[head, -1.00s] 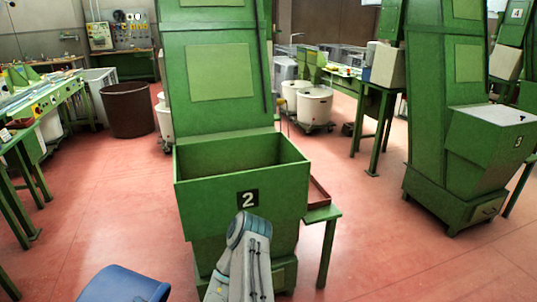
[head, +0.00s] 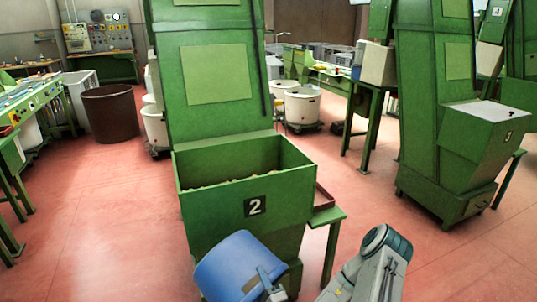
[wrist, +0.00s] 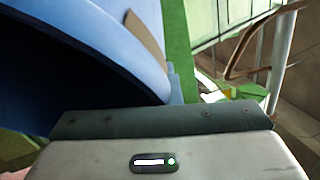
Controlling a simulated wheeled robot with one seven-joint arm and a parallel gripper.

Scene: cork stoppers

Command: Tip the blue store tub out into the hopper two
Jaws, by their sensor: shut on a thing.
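The blue store tub (head: 232,262) is tilted at the front face of hopper two (head: 205,216), below its rim. Which way its mouth points is hard to tell in the head view. My gripper (head: 268,284) is shut on the tub's right side. In the wrist view the tub (wrist: 105,35) fills the upper left, with its curved rim and dark blue inside, close beside my gripper (wrist: 165,118). The fingertips are mostly hidden there. Pale lumpy stuff, likely stoppers (head: 228,181), shows inside the green hopper, below its rim.
A small green side table (head: 328,216) with a red tray stands right of hopper two. Hopper three (head: 485,135) is farther right, with a closed pale top. A brown bin (head: 110,112) and white tubs (head: 303,104) stand behind. Red floor is open on both sides.

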